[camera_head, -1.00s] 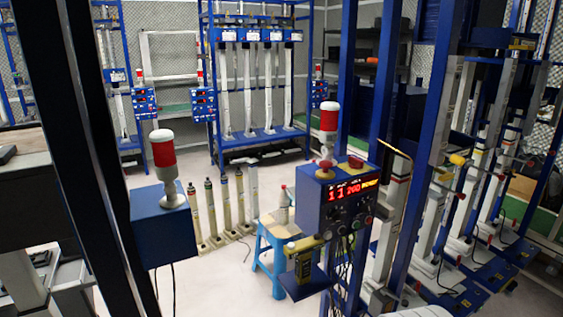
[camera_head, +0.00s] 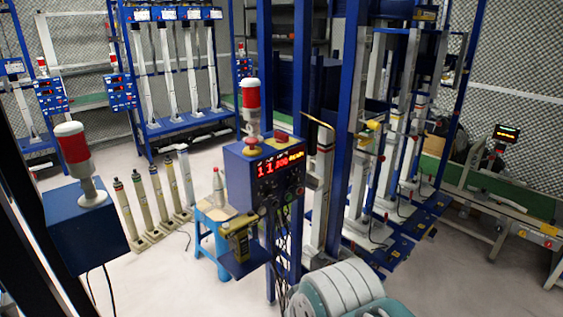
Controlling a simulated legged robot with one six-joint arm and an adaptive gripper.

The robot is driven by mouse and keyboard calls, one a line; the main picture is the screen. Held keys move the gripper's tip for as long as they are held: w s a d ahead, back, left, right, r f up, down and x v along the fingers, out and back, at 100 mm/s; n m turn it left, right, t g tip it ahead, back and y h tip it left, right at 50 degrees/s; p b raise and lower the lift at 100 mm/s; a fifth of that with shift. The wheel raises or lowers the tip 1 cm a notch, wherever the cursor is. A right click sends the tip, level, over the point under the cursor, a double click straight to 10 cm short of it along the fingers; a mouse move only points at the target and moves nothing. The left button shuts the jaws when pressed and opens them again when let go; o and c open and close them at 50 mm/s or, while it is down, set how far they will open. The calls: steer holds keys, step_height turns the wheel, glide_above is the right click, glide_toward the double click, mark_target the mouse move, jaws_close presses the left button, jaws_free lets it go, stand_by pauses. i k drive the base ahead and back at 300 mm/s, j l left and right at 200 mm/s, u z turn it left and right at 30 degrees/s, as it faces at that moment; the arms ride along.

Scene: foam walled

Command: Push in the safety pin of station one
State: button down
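A blue control box (camera_head: 265,172) with a lit red display stands at the centre, on a blue post. A red and white beacon (camera_head: 251,103) and red buttons are on its top. To its right is a blue frame with white columns (camera_head: 357,165). A small yellow-headed part (camera_head: 373,125) and a red-tipped rod (camera_head: 381,157) stick out from it. I cannot tell which part is the safety pin, or whether it is in or out. A rounded grey and teal link, probably my arm, shows at the bottom. My gripper is not in view.
A blue stool (camera_head: 206,240) stands left of the control box. Several upright cylinders (camera_head: 143,202) stand on the floor behind it. A second blue box with a beacon (camera_head: 85,222) is near at left. A conveyor (camera_head: 510,205) is at right.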

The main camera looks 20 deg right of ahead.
mark_target(382, 157)
steer(key=z, duration=1.3)
